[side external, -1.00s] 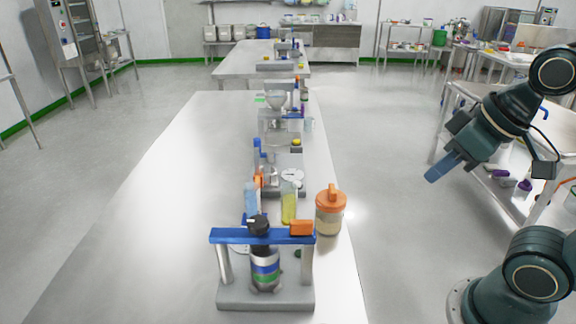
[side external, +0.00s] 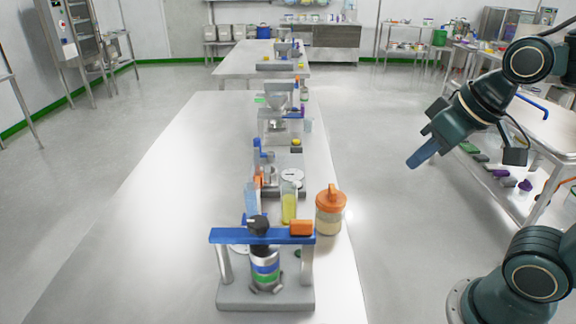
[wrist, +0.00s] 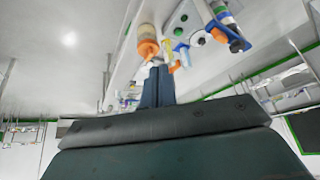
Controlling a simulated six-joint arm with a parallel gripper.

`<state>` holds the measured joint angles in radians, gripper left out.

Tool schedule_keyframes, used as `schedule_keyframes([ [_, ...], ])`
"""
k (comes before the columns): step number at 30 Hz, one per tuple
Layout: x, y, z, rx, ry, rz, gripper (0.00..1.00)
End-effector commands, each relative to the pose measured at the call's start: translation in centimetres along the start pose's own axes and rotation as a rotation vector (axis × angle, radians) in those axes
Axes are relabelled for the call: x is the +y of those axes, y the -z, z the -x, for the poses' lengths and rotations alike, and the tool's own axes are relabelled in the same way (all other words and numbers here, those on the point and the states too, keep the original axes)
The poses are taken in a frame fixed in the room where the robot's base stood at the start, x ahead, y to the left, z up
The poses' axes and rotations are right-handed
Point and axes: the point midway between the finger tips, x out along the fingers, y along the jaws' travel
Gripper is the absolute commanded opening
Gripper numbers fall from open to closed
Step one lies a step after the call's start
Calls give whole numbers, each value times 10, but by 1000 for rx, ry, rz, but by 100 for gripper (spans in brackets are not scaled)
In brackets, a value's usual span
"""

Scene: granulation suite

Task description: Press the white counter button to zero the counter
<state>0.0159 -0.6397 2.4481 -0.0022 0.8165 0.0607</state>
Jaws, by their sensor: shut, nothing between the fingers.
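I cannot pick out a white counter button for certain in either view. The nearest device on the bench has a blue crossbar (side external: 240,236) with a black knob, an orange block (side external: 301,228) at its right end and a banded cylinder (side external: 265,268) below, on a grey base (side external: 235,298). Part of this device shows at the top of the wrist view, tilted and too small to read. My gripper (side external: 412,164) is shut and empty, in the air right of the bench. Its blue fingers also show together in the wrist view (wrist: 160,68).
An orange-lidded jar (side external: 330,212) stands near the bench's right edge, close to a bottle of yellow liquid (side external: 289,205). More devices line the bench (side external: 165,215) toward the back. Its left part is clear. A metal trolley (side external: 545,130) stands behind my arm at right.

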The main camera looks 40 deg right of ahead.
Motion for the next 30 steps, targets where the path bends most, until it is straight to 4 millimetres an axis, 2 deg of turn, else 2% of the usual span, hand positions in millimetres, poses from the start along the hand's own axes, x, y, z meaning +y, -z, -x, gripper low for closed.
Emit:
schedule_keyframes([
  [17,9,99,-57,73,-10,-224,0],
  [30,24,163,-120,136,-8,-398,0],
])
